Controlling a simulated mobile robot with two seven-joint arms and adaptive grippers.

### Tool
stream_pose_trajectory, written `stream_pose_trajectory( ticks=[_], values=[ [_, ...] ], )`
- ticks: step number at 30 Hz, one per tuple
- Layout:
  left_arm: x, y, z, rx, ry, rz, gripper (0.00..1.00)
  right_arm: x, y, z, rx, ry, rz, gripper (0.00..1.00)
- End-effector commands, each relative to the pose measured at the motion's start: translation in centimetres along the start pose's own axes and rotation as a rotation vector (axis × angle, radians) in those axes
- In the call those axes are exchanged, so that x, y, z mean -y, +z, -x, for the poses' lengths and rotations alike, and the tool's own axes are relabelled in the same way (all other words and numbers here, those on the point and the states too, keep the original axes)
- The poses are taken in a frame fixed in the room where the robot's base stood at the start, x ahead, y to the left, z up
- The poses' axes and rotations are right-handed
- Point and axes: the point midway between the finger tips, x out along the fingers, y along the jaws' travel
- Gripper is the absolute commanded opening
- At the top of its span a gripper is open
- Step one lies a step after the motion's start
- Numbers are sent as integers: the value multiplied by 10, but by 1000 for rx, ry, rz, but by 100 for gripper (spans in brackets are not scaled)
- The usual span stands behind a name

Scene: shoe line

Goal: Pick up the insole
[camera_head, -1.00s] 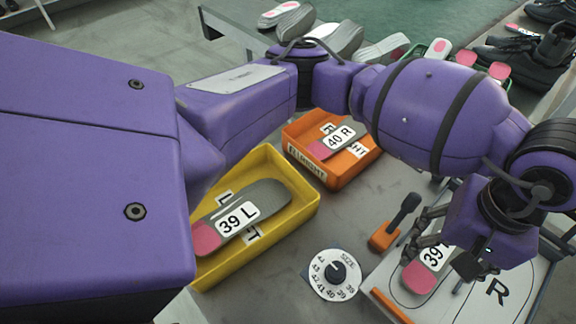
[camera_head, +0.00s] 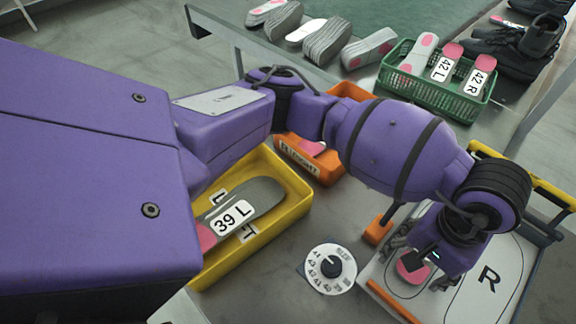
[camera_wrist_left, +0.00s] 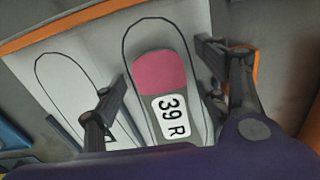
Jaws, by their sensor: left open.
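The insole labelled 39 R is grey with a pink pad (camera_wrist_left: 153,72) and lies flat inside a foot outline on the white board (camera_wrist_left: 30,92). In the head view its pink pad (camera_head: 411,270) shows below my left gripper (camera_head: 416,266), which hides its label. My left gripper (camera_wrist_left: 160,66) is open, with one finger on each side of the insole in the wrist view. The fingers look apart from the insole; their height above the board is hard to judge. My right gripper is not in view.
A yellow bin (camera_head: 292,222) holds the 39 L insole (camera_head: 232,217). An orange bin (camera_head: 318,167) sits behind my arm. A size dial (camera_head: 330,268) and an orange-based lever (camera_head: 377,229) stand left of the board. A green basket (camera_head: 437,97) is at the back.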

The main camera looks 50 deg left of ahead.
Motion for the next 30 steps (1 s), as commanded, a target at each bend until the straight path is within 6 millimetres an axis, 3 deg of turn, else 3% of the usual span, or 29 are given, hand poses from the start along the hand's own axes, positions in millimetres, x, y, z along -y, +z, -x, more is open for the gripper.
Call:
stream_pose_trajectory(
  ticks=[5, 15, 23, 30],
  values=[
    [0, 1, -2, 3, 0, 1, 68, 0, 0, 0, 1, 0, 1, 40],
    [0, 0, -1, 1, 0, 1, 25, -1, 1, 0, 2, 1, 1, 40],
    [0, -1, 3, -2, 1, 0, 24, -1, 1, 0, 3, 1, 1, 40],
    [-1, -2, 41, -9, 2, -1, 24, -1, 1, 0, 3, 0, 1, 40]
  ],
)
